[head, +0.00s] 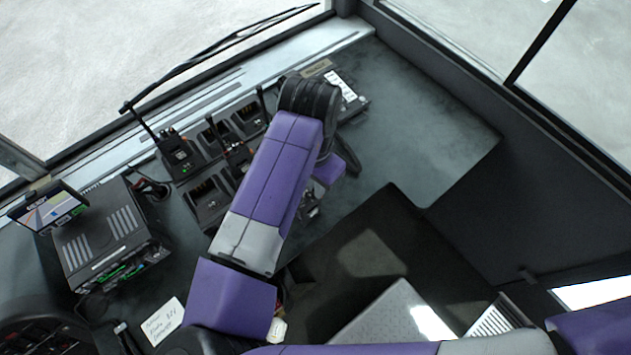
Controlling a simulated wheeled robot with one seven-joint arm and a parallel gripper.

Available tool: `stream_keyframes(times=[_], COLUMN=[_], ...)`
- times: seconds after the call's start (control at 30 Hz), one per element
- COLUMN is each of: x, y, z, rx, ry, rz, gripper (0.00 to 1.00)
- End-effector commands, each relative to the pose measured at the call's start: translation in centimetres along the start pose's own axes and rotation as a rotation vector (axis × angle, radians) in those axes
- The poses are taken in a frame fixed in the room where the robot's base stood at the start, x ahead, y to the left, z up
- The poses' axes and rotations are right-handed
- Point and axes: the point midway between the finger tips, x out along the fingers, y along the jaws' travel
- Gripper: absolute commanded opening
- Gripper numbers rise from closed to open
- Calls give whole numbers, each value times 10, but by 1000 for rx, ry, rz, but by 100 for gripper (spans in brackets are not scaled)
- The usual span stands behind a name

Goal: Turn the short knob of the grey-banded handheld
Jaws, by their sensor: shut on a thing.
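My gripper (311,207) shows only in part in the head view, at the right edge of my purple and grey forearm. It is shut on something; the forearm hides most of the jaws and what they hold. Black handhelds with aerials stand in a charger bank on the dash: one at its left end (178,147) and one in front (238,157). An aerial (262,104) of another rises just left of my arm. No grey band or short knob can be made out on them at this size.
The charger bank has empty black cups (207,197). A boxy unit (103,238) with a small screen (48,209) stands at left. A white note (163,321) lies in front. A panel with white keys (341,86) is beyond my wrist. The dash at right (430,120) is clear.

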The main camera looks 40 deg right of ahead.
Motion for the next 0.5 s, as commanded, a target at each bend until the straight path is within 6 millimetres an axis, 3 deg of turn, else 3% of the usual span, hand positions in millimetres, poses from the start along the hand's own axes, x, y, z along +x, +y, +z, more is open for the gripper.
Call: stream_keyframes(times=[0.03, 0.13, 0.5], x=[0, 0, -3], y=[0, 0, 0], z=[0, 0, 0], rx=[1, 1, 2], ry=[0, 0, 0], rz=[-1, -1, -1], gripper=[14, 34, 35])
